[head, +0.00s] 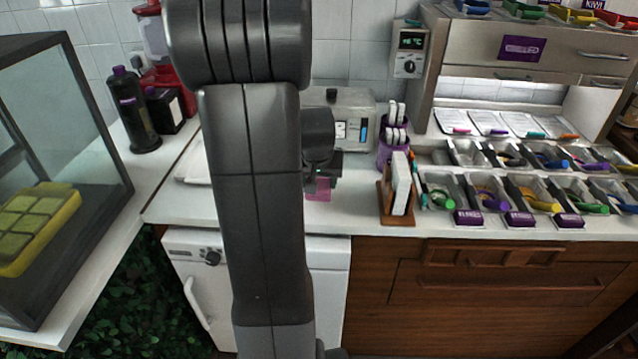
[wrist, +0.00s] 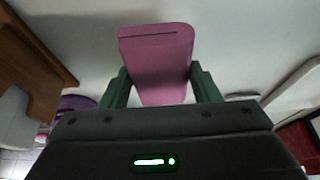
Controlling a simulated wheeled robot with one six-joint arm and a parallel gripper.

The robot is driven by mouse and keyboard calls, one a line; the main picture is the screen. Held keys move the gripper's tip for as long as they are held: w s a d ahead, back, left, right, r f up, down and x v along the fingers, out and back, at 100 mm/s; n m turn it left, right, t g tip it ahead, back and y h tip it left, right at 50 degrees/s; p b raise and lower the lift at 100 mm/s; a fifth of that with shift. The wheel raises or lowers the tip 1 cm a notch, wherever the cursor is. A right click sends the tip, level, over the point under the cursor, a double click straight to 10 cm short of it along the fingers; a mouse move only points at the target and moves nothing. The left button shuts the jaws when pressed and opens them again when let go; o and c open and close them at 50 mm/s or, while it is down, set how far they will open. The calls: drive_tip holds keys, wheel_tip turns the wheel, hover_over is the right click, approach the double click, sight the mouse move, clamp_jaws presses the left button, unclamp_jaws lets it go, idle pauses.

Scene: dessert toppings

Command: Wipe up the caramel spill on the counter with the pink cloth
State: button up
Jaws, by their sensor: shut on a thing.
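The pink cloth (wrist: 158,60) is between the two green fingers of my gripper (wrist: 160,88) in the wrist view, which are shut on it. In the head view a small part of the pink cloth (head: 318,189) shows just right of my arm, low at the white counter (head: 345,210). My gripper (head: 318,180) is there mostly hidden behind my own arm. I cannot tell whether the cloth touches the counter. I see no caramel spill in either view; my arm and the cloth hide part of the counter.
A wooden holder with white cards (head: 399,190) and a purple cup (head: 392,150) stand right of my gripper. A grey machine (head: 350,115) is behind it. Topping trays (head: 500,185) fill the right side. A glass case (head: 100,130) stands at the left.

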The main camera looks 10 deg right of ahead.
sight(319, 180)
drive_tip(key=shift+r+p, duration=1.05)
drive_tip(key=shift+r, duration=0.7)
